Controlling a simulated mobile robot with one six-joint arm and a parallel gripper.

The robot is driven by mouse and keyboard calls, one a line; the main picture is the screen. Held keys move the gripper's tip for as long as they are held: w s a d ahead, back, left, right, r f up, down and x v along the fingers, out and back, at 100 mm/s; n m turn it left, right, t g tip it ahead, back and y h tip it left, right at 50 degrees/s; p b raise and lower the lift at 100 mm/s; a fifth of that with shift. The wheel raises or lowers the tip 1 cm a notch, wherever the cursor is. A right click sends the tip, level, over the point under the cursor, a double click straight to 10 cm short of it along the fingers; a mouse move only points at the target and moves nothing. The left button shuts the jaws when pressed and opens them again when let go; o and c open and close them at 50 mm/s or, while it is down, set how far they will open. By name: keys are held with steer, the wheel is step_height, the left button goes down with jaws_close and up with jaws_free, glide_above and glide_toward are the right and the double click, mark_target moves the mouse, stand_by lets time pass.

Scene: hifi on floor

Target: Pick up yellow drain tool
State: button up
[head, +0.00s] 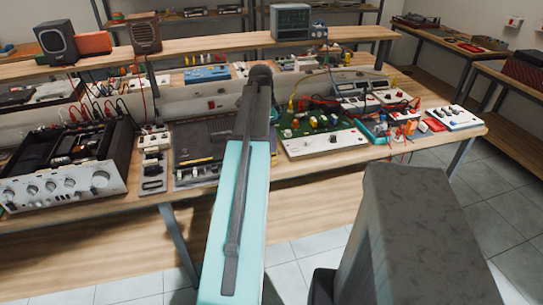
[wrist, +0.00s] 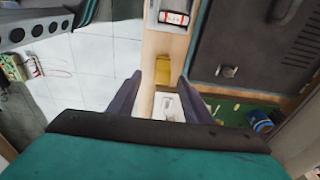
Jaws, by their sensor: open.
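In the wrist view a yellow piece (wrist: 177,64) with a squarish outline lies on a narrow strip of wood, ahead of the fingers and a little right of the middle of the gap. It may be the drain tool, but its full shape is not clear. My gripper (wrist: 159,80) is open, with its two dark fingers apart and nothing held between them. In the head view I cannot make out the yellow piece or the fingers; my arm covers part of the bench.
In the wrist view, a dark case (wrist: 230,50) stands right of the wood strip, and a red-and-white cylinder (wrist: 174,18) lies ahead. A white item (wrist: 169,106) is below the yellow piece. The head view shows a cluttered bench (head: 80,222).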

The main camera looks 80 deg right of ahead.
mark_target(273, 156)
steer(key=shift+s+d+f+p, duration=0.1)
steer(key=shift+s+f+p, duration=0.05)
steer(key=shift+f, duration=1)
steer(key=shift+s+d+f+p, duration=0.1)
steer(key=shift+s+f+p, duration=0.05)
steer(key=shift+f, duration=1)
steer(key=shift+s+d+f+p, duration=0.1)
steer(key=shift+d+f+p, duration=0.1)
steer(key=shift+f+p, duration=0.4)
steer(key=shift+d+f+p, duration=0.15)
steer(key=shift+f, duration=0.7)
steer(key=shift+s+f, duration=0.1)
steer(key=shift+f, duration=1)
steer(key=c, duration=1.1)
steer(key=shift+r, duration=0.2)
